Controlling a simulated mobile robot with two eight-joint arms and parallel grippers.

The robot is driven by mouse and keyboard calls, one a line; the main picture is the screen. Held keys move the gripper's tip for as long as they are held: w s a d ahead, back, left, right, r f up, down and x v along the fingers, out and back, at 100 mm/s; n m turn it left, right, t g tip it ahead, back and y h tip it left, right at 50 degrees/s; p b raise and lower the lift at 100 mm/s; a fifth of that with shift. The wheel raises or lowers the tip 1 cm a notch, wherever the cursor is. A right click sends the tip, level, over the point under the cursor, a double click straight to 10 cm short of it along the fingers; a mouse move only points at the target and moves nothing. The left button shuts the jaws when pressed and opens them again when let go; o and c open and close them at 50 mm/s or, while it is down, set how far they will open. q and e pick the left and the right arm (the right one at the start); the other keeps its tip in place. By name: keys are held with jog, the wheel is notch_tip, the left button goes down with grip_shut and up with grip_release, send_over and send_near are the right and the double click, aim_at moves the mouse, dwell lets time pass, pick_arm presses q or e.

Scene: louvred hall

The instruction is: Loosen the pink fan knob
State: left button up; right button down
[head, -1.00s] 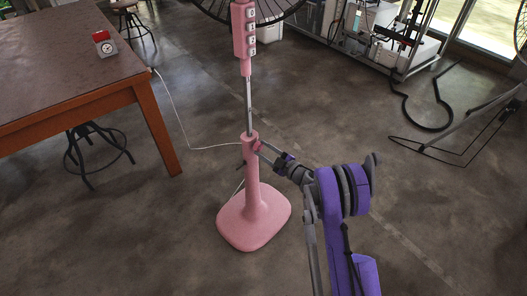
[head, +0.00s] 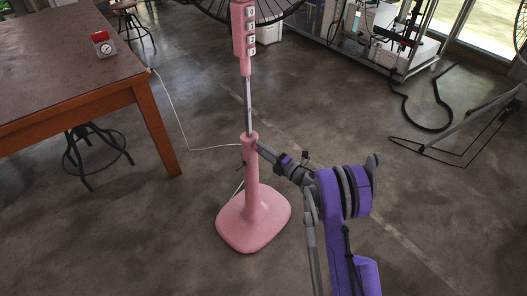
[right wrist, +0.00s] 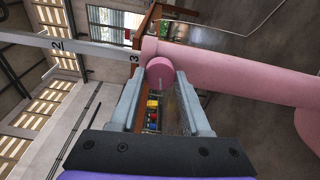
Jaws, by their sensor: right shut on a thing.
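The pink fan (head: 252,205) stands upright on the floor, with a pink base, a pink lower column, a metal pole and a pink button panel (head: 243,38) above. In the right wrist view the round pink knob (right wrist: 160,74) sits on the side of the column (right wrist: 230,76), close to its top end. My right gripper (head: 258,147) reaches the column from the right; in the right wrist view its two grey fingertips (right wrist: 160,78) are shut on the knob, one on each side. In the head view the knob is hidden by the gripper. My left gripper is not in view.
A brown table (head: 70,60) with a red clock (head: 104,43) stands at the left, a stool (head: 92,155) under it. A white cord (head: 190,140) runs from the table to the fan. A metal rack (head: 400,45) stands at the back right. Floor around the base is clear.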

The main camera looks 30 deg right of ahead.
jog(key=shift+n, duration=1.5)
jog(key=shift+c, duration=1.8)
grip_release()
jog(key=p+v, duration=0.1)
jog(key=v, duration=1)
jog(key=shift+w, duration=0.1)
